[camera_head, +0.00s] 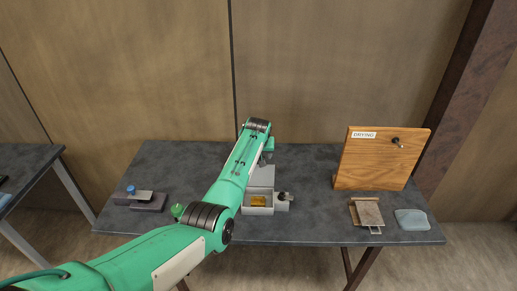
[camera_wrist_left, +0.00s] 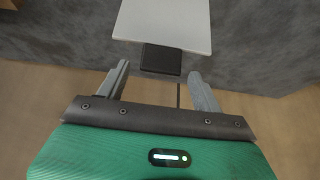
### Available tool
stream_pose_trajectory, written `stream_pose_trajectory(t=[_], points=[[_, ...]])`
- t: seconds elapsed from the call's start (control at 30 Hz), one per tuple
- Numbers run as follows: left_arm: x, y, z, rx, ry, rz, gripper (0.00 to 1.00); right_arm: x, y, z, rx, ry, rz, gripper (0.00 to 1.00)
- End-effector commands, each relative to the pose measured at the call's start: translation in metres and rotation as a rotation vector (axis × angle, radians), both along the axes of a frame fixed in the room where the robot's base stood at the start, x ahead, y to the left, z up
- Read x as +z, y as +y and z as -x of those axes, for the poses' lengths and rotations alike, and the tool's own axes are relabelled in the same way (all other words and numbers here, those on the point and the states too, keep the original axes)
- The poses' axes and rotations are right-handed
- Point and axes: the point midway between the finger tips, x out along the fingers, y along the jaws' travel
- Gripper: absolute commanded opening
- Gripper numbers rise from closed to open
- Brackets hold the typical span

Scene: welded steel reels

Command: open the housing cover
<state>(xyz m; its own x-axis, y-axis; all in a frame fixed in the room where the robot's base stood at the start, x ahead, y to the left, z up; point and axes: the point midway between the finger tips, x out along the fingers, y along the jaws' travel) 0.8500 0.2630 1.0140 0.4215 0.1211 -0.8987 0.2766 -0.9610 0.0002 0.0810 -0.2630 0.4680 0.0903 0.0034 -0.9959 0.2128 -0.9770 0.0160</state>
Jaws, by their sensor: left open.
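The housing is a small light grey open-topped box (camera_head: 257,210) near the middle of the table, with something amber inside. A light grey panel, apparently its cover (camera_head: 262,177), stands raised at the back of the box, partly hidden by my left arm. In the left wrist view a flat light grey panel (camera_wrist_left: 163,20), apparently the same cover, has a black block (camera_wrist_left: 161,60) at its near edge. My left gripper (camera_wrist_left: 160,72) is open, its fingers on either side of the block with gaps. In the head view the arm hides the fingers. My right gripper is out of view.
On the dark table (camera_head: 310,200), a dark device with a blue knob (camera_head: 131,190) stands left. A wooden board labelled DRYING (camera_head: 380,160), a metal-and-wood clip piece (camera_head: 367,214) and a blue-grey block (camera_head: 412,220) are right.

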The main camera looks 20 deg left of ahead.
Motion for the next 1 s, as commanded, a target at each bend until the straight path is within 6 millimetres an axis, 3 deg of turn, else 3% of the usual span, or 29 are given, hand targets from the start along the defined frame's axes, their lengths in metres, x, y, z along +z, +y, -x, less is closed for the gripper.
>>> stream_pose_trajectory(t=[0.27,0.8,1.0], points=[[0.024,-0.004,0.012,0.0,-0.003,0.0,0.67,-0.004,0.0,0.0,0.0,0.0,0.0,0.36],[0.106,-0.014,0.049,0.0,-0.005,-0.001,0.67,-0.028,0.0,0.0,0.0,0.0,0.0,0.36],[0.121,-0.016,0.056,0.0,-0.003,-0.001,0.67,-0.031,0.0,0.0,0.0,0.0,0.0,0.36]])
